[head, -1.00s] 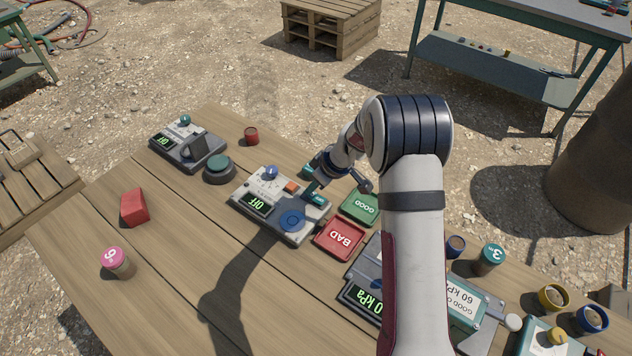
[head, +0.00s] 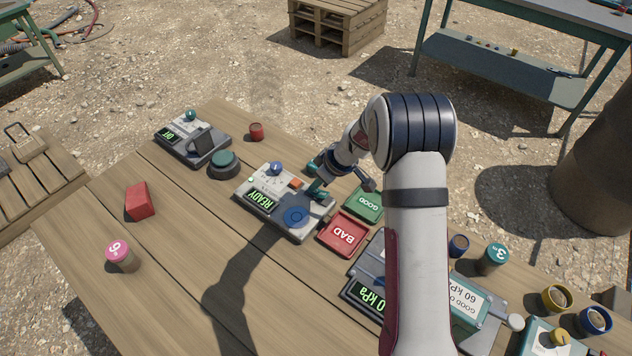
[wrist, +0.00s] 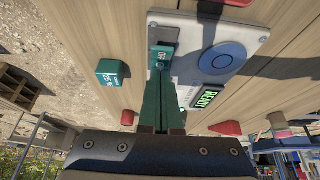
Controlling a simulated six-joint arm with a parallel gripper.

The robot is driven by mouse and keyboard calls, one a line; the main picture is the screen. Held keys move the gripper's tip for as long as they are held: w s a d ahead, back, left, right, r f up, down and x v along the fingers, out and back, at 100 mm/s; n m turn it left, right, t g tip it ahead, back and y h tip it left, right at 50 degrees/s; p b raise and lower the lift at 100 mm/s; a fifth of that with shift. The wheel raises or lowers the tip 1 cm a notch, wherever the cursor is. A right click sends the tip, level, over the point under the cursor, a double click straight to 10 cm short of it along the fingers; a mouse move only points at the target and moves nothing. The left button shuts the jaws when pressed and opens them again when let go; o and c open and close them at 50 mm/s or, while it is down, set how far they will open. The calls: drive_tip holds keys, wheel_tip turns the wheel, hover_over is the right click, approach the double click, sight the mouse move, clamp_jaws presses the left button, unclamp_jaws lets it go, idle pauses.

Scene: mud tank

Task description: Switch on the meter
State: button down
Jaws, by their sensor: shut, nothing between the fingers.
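The meter, a pale grey box (head: 282,228), lies on the wooden table with its green display (head: 262,199) lit and reading READY. It has a round blue pad (head: 296,216), a blue knob and a small orange part on top. It also shows in the wrist view (wrist: 190,84), with its blue pad (wrist: 222,58) and the display (wrist: 206,98). My gripper (head: 316,190) is shut and empty at the meter's right end.
A green GOOD tray (head: 365,203) and a red BAD tray (head: 343,234) lie right of the meter. The table's left front is mostly clear.

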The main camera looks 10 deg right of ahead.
sight(321, 193)
drive_tip(key=shift+s+d, duration=0.45)
drive_tip(key=shift+d, duration=0.05)
wheel_tip(321, 193, up, 14)
idle(0.4)
